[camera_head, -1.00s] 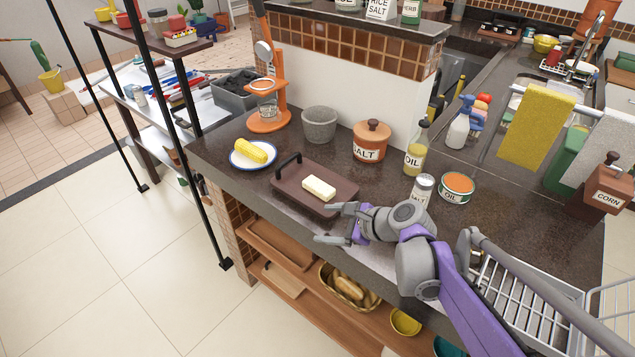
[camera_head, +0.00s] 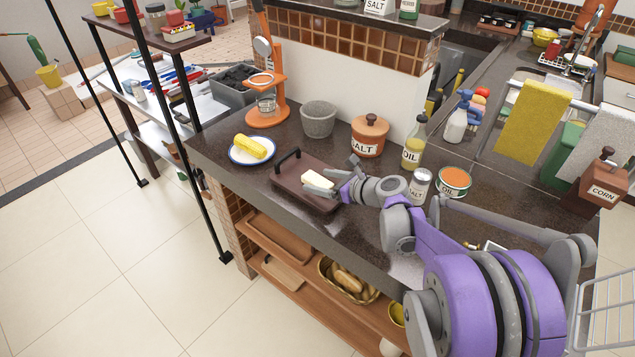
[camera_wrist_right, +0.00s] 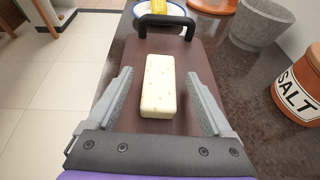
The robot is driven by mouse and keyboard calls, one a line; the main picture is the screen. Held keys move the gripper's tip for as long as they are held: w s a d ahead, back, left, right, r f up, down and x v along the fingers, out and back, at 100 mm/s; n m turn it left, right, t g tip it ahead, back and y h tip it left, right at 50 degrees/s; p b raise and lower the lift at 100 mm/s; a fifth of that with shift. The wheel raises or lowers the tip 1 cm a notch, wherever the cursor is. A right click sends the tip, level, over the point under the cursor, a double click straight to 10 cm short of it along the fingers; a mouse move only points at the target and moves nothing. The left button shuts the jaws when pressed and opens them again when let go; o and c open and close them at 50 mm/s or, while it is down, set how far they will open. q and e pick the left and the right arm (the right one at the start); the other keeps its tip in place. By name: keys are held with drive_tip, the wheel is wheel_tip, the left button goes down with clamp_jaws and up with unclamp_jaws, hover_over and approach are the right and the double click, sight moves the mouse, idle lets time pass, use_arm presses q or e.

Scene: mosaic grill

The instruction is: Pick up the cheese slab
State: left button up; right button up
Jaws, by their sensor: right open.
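The cheese slab (camera_head: 318,180) is a pale yellow block lying on a dark brown board with a black handle (camera_head: 290,171). In the right wrist view the cheese slab (camera_wrist_right: 159,86) lies lengthwise between the two fingers, with a gap on each side. My right gripper (camera_head: 328,187) is open at the near right end of the slab, and its fingers hide part of it in the head view. The right gripper (camera_wrist_right: 160,100) also shows in the wrist view, over the board (camera_wrist_right: 135,60). My left gripper is not in view.
A plate with corn (camera_head: 252,149) stands left of the board, with a grey stone bowl (camera_head: 318,119) and salt pot (camera_head: 369,137) behind. An oil bottle (camera_head: 413,147), a salt shaker (camera_head: 419,187) and a can (camera_head: 453,183) stand to the right. The counter's front edge is close.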

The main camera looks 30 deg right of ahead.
drive_tip(key=shift+x, duration=0.95)
drive_tip(key=shift+c, duration=0.3)
clamp_jaws()
